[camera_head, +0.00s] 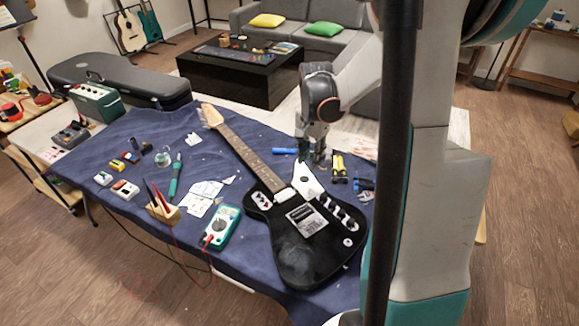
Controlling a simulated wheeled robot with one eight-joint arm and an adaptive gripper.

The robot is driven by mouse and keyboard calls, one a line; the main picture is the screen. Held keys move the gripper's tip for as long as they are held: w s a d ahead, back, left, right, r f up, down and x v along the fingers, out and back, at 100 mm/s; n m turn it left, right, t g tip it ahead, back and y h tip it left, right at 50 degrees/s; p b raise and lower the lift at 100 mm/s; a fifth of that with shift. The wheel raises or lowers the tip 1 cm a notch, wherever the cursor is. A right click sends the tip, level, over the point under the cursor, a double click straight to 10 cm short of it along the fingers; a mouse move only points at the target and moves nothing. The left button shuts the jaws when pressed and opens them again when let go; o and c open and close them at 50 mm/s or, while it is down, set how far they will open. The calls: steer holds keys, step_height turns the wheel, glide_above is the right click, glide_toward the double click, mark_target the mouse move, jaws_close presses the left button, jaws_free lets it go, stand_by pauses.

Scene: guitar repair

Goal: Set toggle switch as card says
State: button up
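The black electric guitar (300,245) lies on the blue cloth of the workbench, neck toward the upper left. It has a white pickguard (306,182), a silver bridge plate (307,218) and several control parts (340,211) along its right side. I cannot single out the toggle switch or its position at this size. White printed papers (203,196) lie left of the guitar; which one is the card, and its text, cannot be read. My gripper (316,160) points down by the guitar's upper end of the body, near the pickguard. Its finger opening and any contact are unclear.
A teal multimeter (222,227) and a wooden holder with tools (163,211) stand left of the guitar. Yellow-black tools (339,168) and a blue tool (285,151) lie near my gripper. A dark guitar case (125,80) lies behind.

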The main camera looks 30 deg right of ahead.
mark_target(310, 190)
steer(key=shift+m, duration=0.3)
steer(key=f+b, duration=0.1)
steer(key=f, duration=0.3)
steer(key=d+f+b, duration=0.1)
steer(key=f+b, duration=0.1)
steer(key=f, duration=0.3)
steer(key=f+b, duration=0.2)
steer(key=f, duration=0.3)
steer(key=shift+w+d+f, duration=0.2)
steer(key=shift+w+f, duration=0.05)
steer(key=shift+w, duration=0.1)
jaws_close()
